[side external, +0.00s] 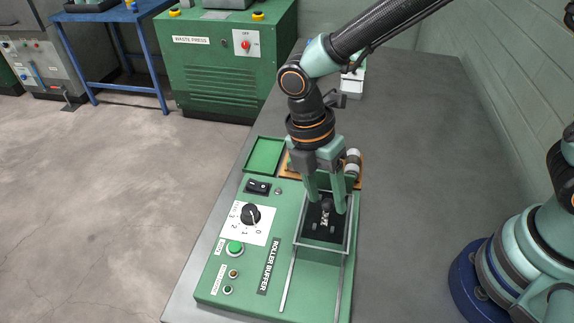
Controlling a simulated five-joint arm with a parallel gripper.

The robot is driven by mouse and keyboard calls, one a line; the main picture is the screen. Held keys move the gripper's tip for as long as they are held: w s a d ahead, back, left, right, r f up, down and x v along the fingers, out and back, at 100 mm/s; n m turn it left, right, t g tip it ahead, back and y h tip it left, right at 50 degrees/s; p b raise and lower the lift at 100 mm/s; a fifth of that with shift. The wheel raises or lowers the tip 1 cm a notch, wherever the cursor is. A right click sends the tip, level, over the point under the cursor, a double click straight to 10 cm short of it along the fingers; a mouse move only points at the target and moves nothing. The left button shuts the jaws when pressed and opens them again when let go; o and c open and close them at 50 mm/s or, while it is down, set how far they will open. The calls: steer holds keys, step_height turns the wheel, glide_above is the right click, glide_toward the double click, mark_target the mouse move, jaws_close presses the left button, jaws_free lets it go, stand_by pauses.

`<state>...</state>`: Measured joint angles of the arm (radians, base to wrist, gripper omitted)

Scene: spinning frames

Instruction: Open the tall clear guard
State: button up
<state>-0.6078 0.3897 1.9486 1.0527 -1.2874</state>
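The tall clear guard (326,245) shows as a thin grey frame with see-through walls on the green roller buffer panel (208,278). A black plate with white lettering (318,228) shows within its outline. A dark round knob (326,204) stands at the plate's far end. I cannot tell whether the knob belongs to the guard or lies beneath it. My gripper (327,204) points down over the guard's far part, its two fingers apart on either side of the knob. Gaps show between fingers and knob. The fingers hide part of the guard's far edge.
Two grey rails (289,278) run from the guard towards the panel's near edge. A black dial (251,215), a rocker switch (258,187) and a green button (235,247) lie to the left. A roller (352,165) stands behind the guard.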

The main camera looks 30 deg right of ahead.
steer(key=v, duration=1.2)
steer(key=n, duration=0.7)
glide_toward(307, 210)
steer(key=s+d+f, duration=0.2)
steer(key=f, duration=0.1)
steer(key=s+d+f, duration=0.1)
steer(key=f, duration=0.1)
steer(key=shift+s+d+f, duration=0.2)
steer(key=shift+s+d, duration=0.1)
steer(key=shift+d, duration=0.1)
jaws_close()
